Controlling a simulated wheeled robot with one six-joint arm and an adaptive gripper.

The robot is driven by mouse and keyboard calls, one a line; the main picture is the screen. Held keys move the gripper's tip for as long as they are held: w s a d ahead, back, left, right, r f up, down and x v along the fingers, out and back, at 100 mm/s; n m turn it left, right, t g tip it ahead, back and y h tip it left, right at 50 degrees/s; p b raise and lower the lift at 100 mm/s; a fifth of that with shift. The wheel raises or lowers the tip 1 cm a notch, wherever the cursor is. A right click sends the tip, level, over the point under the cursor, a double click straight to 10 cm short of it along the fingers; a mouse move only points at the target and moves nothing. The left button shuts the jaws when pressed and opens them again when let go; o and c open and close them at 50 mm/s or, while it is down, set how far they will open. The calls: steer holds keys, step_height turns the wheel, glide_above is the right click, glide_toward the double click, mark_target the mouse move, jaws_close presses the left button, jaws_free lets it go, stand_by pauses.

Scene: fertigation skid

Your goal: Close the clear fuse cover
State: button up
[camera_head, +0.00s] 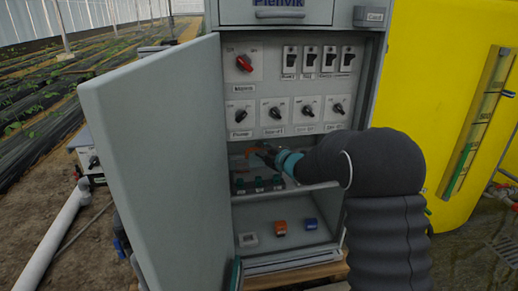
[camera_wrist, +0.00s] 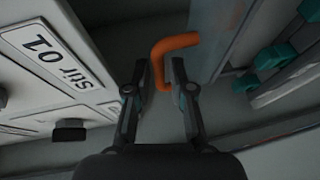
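The clear fuse cover shows in the wrist view as a greyish see-through panel (camera_wrist: 222,35) at the upper middle, with a bent orange handle (camera_wrist: 172,45) on its edge. The cover looks raised away from the teal fuses. My gripper (camera_wrist: 160,84) is open, and the handle's lower end lies between its fingertips, with gaps showing on both sides. In the head view my gripper (camera_head: 262,154) reaches into the cabinet above a row of dark green fuses (camera_head: 258,185). A little orange of the handle shows beside it; the clear panel is hard to make out there.
The grey cabinet door (camera_head: 160,160) stands open at left. Switches and rotary knobs (camera_head: 273,111) line the panel above my gripper. Small white, orange and blue blocks (camera_head: 280,227) sit on the lower shelf. A yellow tank (camera_head: 435,80) stands at right.

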steer(key=shift+x, duration=1)
jaws_close()
steer(key=shift+s+f+b, duration=0.1)
steer(key=shift+f+b, duration=0.1)
steer(key=shift+b, duration=0.25)
